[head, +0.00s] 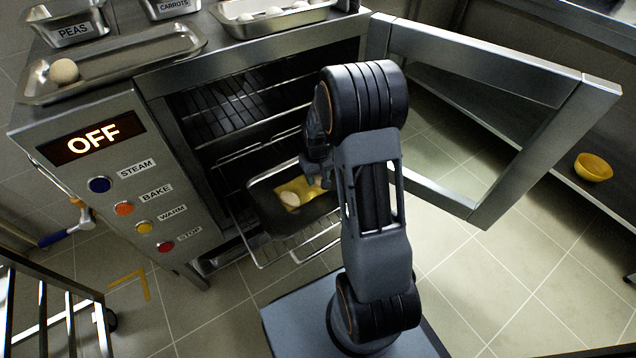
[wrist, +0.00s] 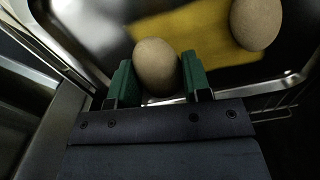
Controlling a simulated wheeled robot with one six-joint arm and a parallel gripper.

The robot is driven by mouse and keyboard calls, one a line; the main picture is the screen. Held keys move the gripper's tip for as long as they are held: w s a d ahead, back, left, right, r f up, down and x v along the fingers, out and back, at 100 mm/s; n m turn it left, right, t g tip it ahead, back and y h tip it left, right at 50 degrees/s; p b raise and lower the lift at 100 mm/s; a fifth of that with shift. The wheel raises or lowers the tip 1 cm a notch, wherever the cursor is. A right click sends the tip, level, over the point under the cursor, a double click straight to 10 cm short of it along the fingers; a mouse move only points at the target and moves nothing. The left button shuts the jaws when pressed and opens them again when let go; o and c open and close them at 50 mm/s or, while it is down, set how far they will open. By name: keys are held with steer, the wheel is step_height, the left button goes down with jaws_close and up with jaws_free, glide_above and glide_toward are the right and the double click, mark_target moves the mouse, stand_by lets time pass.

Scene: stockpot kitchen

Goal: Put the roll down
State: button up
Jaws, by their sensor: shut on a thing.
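My gripper (wrist: 158,82) has green fingertips shut on the sides of a tan roll (wrist: 157,64). In the head view my arm reaches to the open oven and mostly hides the gripper and held roll. Below is a dark tray (head: 268,219) with a yellow patch (wrist: 200,32) on its floor. It rests on a pulled-out wire rack. Another roll (head: 290,199) lies on the yellow patch and also shows in the wrist view (wrist: 256,22), apart from the held one. The held roll is by the tray's near edge; I cannot tell whether it touches the tray.
The oven door (head: 480,120) stands open on the right. The panel display (head: 93,137) reads OFF. On top are a tray (head: 130,68) with one roll, another tray (head: 240,27) with several pale items, and a PEAS container (head: 70,30). A yellow bowl (head: 593,167) is on the right shelf.

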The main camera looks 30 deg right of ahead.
mark_target(317, 187)
steer(key=shift+w+f+b, duration=0.1)
steer(key=shift+f+b, duration=0.4)
steer(key=shift+f, duration=1.15)
steer(key=shift+f, duration=0.15)
steer(key=shift+f, duration=0.1)
steer(key=o, duration=0.9)
step_height(317, 187, up, 12)
steer(key=p, duration=0.4)
steer(key=shift+r, duration=0.25)
steer(key=shift+p, duration=0.3)
